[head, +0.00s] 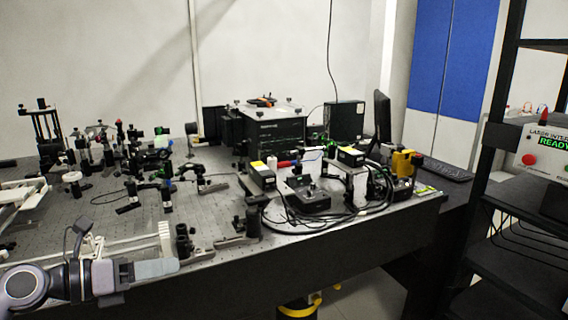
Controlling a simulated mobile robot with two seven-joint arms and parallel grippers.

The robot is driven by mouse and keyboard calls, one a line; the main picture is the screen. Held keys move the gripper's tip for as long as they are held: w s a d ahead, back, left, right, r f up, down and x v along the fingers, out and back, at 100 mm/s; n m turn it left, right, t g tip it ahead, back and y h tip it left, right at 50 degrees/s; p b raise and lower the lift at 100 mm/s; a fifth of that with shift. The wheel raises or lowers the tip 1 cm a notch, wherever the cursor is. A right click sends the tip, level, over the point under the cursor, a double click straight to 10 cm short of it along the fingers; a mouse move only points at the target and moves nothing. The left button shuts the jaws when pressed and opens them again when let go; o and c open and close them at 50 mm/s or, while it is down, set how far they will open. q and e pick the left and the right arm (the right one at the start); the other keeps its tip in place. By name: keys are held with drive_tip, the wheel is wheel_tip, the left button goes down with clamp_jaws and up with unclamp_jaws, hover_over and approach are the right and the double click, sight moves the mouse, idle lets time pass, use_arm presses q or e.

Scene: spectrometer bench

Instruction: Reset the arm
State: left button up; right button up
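My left arm comes in at the lower left, in front of the near edge of the optical table (330,243). Its gripper (160,268) points right and is seen from the side. The fingers overlap in this view, so I cannot tell whether they are open or shut. No held object shows at the fingertips. My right arm and gripper are not in view.
Several optical mounts (160,190) crowd the table's left half. A black box (270,130) and cabled devices (310,195) stand right of centre. A black shelf rack (490,150) with an interlock box (541,150) reading "READY" stands at right. Floor shows below the table.

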use_arm(q)
drive_tip(key=s+d+f+m+y, duration=0.1)
drive_tip(key=s+f+m+y, duration=0.2)
drive_tip(key=s+f+m, duration=0.4)
drive_tip(key=s+d+f+m+y+p, duration=0.1)
drive_tip(key=s+d+f+m+y, duration=0.1)
drive_tip(key=s+f+m, duration=0.5)
drive_tip(key=s+d+f+m+y, duration=0.1)
drive_tip(key=s+f+m+y, duration=0.3)
drive_tip(key=f+m, duration=1.1)
drive_tip(key=s+m, duration=0.3)
drive_tip(key=m, duration=0.3)
drive_tip(key=shift+d+f+t+p, duration=0.2)
drive_tip(key=shift+t+p, duration=0.1)
drive_tip(key=shift+s+a+y, duration=0.1)
drive_tip(key=shift+y, duration=0.2)
